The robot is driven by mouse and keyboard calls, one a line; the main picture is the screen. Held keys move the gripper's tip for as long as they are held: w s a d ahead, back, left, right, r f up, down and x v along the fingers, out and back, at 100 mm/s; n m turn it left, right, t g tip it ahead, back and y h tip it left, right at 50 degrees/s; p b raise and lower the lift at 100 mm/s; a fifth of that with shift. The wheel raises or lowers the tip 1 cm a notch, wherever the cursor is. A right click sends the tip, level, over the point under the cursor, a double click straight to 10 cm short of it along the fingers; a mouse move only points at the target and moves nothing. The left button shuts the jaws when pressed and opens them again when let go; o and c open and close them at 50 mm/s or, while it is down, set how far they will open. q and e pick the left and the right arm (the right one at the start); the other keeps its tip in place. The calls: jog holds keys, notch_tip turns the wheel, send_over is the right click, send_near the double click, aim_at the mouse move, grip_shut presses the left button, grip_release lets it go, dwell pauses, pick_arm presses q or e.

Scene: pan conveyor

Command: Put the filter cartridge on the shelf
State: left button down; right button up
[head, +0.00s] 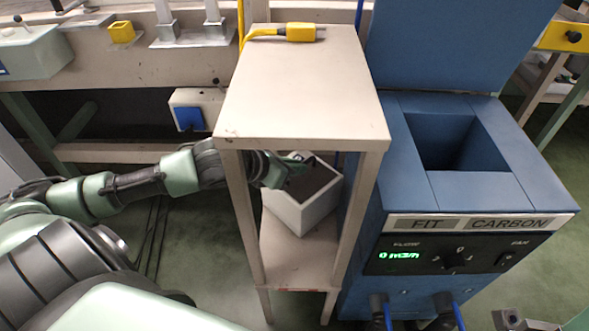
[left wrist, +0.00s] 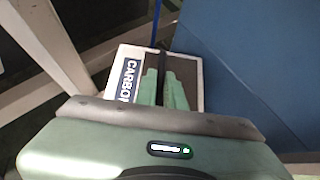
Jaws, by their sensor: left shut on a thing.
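The filter cartridge (head: 306,214) is a white box with a dark top, inside the narrow beige stand over its lower shelf (head: 300,266). It sits turned at an angle to the shelf; I cannot tell whether its base touches it. My left gripper (head: 296,168) reaches in from the left under the stand's top and is shut on the cartridge. In the left wrist view, the green fingers (left wrist: 165,90) close on a dark strip across the top of the cartridge (left wrist: 130,72), whose side label reads "CARBO", partly hidden. My right gripper is not in view.
The stand's top (head: 305,85) carries a yellow plug (head: 300,32) with a cable. Stand legs surround the left gripper closely. A blue machine (head: 475,190) with an open square well and the label "FIT CARBON" stands directly right. A conveyor bench (head: 100,75) runs behind.

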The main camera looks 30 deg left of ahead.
pick_arm(q)
jog(key=shift+r, duration=0.15)
jog(key=c, duration=1.8)
grip_release()
jog(key=shift+f, duration=0.2)
jog(key=shift+o, duration=1.4)
